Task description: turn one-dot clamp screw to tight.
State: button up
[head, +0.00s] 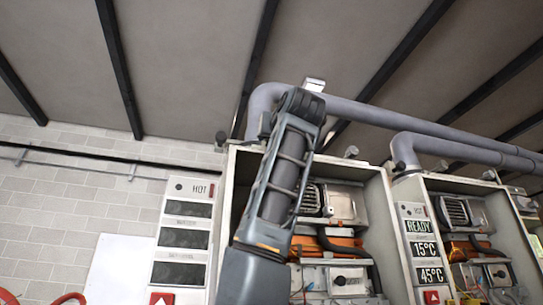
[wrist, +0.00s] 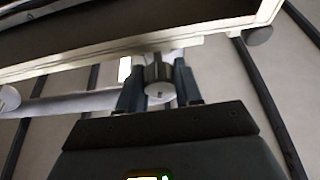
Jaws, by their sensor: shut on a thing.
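My gripper (wrist: 158,85) is in the wrist view, with its two dark fingers shut on a grey cylindrical screw head (wrist: 158,72). The screw head sits between the fingers, just off the pale edge of a heater casing (wrist: 100,55). A small dark mark shows on its lower end, but I cannot make out any dots on it. In the head view my arm rises in front of the left heater (head: 228,200) and hides the gripper and the held screw.
A grey pipe (head: 400,118) runs above the heaters. Other round knobs show at the casing tops, one at the left corner (head: 220,138) and one to the right (head: 352,151). A second heater (head: 415,205) displays READY, 15°C and 45°C. The left panel's displays (head: 181,240) are dark.

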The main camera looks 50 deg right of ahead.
jog(key=m+g+h, duration=0.1)
jog(key=m, duration=0.2)
jog(key=shift+a, duration=0.1)
jog(key=shift+s+m+g+h, duration=0.1)
jog(key=shift+m+g+h, duration=0.35)
jog(key=shift+m, duration=0.6)
jog(key=shift+m+g+h, duration=0.35)
jog(key=shift+m+h, duration=0.1)
jog(key=shift+m, duration=0.6)
jog(key=o, duration=1)
jog(key=b+v, duration=0.3)
jog(key=v, duration=0.4)
jog(key=shift+s, duration=0.25)
jog(key=shift+a+f, duration=0.1)
jog(key=shift+a, duration=0.05)
